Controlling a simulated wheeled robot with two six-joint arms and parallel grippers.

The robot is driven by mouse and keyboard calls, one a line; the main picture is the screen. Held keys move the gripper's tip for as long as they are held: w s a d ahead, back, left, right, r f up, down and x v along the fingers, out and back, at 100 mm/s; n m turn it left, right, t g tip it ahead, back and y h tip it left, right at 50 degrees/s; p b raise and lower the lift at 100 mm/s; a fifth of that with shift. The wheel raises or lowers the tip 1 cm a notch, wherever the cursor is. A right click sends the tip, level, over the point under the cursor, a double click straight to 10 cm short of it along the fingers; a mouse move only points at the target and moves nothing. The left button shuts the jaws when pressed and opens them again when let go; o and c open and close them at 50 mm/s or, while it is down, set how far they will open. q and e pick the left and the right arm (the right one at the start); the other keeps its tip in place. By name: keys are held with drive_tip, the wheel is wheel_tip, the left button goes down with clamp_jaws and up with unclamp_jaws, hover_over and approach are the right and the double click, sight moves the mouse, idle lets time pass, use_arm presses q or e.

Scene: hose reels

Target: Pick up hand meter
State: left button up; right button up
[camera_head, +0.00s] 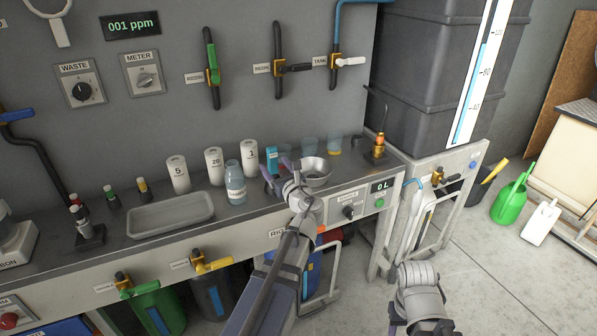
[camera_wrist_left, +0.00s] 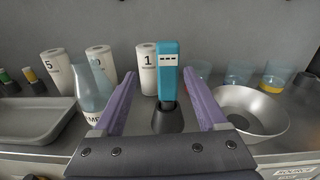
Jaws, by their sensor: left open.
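I see a gap on each side and cannot tell how deep the meter is between the fingers. My right gripper (camera_head: 418,322) is low at the bottom edge, mostly cut off.
A metal bowl (camera_head: 314,172) stands close right of the meter. A glass bottle (camera_head: 235,183) and white numbered canisters (camera_head: 214,164) are to the left, beside a grey tray (camera_head: 170,214). Beakers (camera_head: 335,145) stand behind right. Valves and a wall panel rise behind.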

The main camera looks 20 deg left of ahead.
use_arm(q)
drive_tip(key=shift+w+d+r+m, duration=0.1)
drive_tip(key=shift+w+m, duration=0.3)
drive_tip(key=shift+w, duration=0.35)
drive_tip(key=shift+f+b+x, duration=0.15)
drive_tip(key=shift+b+x, duration=0.05)
drive_tip(key=shift+x, duration=1.75)
drive_tip(key=shift+f+b+x, duration=0.1)
drive_tip(key=shift+b+x, duration=0.05)
drive_tip(key=shift+x, duration=1.8)
drive_tip(key=shift+s, duration=0.1)
clamp_jaws()
